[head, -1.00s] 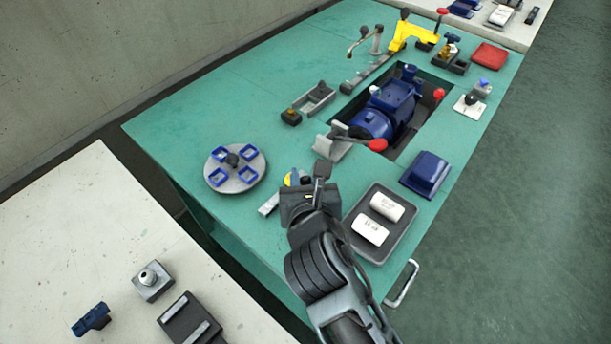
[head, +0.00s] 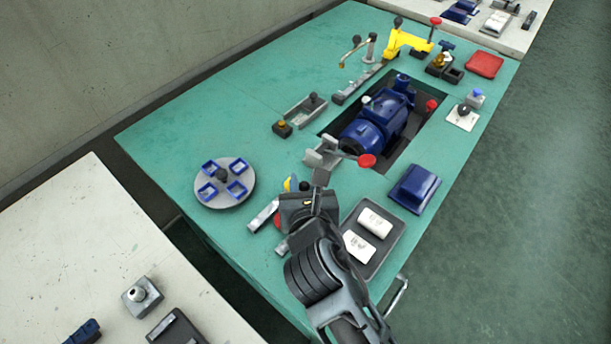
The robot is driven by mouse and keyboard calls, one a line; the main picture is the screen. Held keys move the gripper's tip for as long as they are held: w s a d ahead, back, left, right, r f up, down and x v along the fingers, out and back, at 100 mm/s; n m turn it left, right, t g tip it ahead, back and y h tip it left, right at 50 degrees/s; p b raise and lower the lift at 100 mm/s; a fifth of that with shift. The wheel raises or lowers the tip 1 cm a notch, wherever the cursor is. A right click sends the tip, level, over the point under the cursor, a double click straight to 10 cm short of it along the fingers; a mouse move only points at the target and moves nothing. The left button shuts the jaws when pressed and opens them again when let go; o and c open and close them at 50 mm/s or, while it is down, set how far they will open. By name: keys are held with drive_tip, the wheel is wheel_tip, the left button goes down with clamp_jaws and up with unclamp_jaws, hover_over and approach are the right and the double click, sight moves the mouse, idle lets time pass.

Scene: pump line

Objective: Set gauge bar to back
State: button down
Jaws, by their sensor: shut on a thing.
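My gripper (head: 320,180) is over the near part of the green table, between the round grey disc and the dark tray. It is shut on a small grey piece that looks like the gauge bar (head: 321,176). Only a little of this piece shows at the fingertips, and the rest is hidden by the gripper. The piece is just in front of a grey clamp block (head: 324,154) with a red-knobbed lever (head: 366,160). I cannot tell whether the two touch.
A disc with blue square frames (head: 224,182) lies left. Grey, yellow and red parts (head: 263,215) lie beside my gripper. A dark tray (head: 377,255) with white rolls and a blue block (head: 415,189) are right. A blue pump (head: 375,128) sits in a recess beyond.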

drive_tip(key=c, duration=0.9)
unclamp_jaws()
drive_tip(key=shift+w+d, duration=0.2)
drive_tip(key=shift+c, duration=0.2)
drive_tip(key=shift+v, duration=3.95)
drive_tip(key=shift+f, duration=0.1)
